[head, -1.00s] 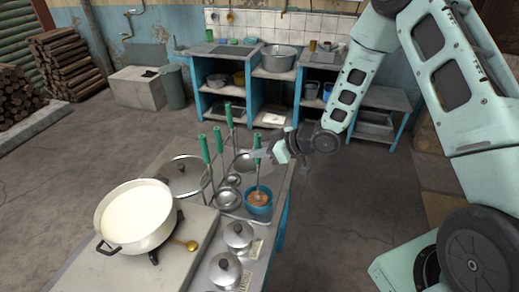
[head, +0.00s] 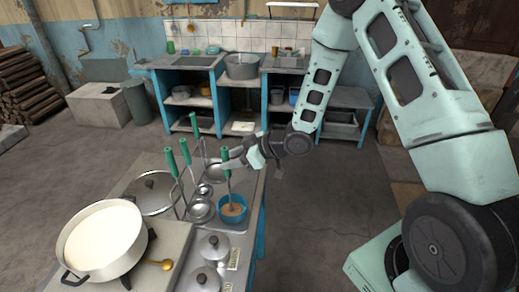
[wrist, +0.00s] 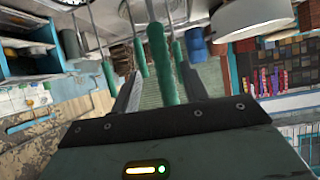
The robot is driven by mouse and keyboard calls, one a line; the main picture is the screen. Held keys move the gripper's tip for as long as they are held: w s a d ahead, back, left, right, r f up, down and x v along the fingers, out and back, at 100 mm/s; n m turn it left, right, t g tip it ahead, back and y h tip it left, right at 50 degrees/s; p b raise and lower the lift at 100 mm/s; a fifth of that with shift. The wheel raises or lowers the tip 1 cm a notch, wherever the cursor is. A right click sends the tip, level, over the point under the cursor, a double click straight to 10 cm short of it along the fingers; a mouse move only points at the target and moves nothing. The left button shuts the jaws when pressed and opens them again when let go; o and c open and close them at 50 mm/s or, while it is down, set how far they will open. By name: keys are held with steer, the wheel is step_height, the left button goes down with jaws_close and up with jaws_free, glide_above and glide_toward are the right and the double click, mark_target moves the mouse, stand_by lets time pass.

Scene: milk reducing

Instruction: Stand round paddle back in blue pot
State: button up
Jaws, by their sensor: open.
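The round paddle stands upright in the blue pot (head: 232,220), its brownish round end (head: 231,209) inside the pot and its green handle (head: 226,163) sticking up. My gripper (head: 233,160) is open beside the upper handle, coming in from the right. In the wrist view, a green handle (wrist: 160,62) shows between the two dark fingers of my gripper (wrist: 161,92), with a gap on each side. I cannot tell whether it touches either finger.
Several other green-handled tools (head: 184,150) stand just left of the pot. Lidded silver pots (head: 214,246) sit in front. A large white pot (head: 102,240) and a glass lid (head: 152,193) are at the left. The floor right of the counter is clear.

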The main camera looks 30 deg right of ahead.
steer(key=b+v, duration=0.2)
steer(key=v, duration=1.3)
steer(key=shift+s+d+r, duration=0.2)
steer(key=shift+s+r, duration=0.05)
steer(key=p+v, duration=0.7)
steer(key=v, duration=0.2)
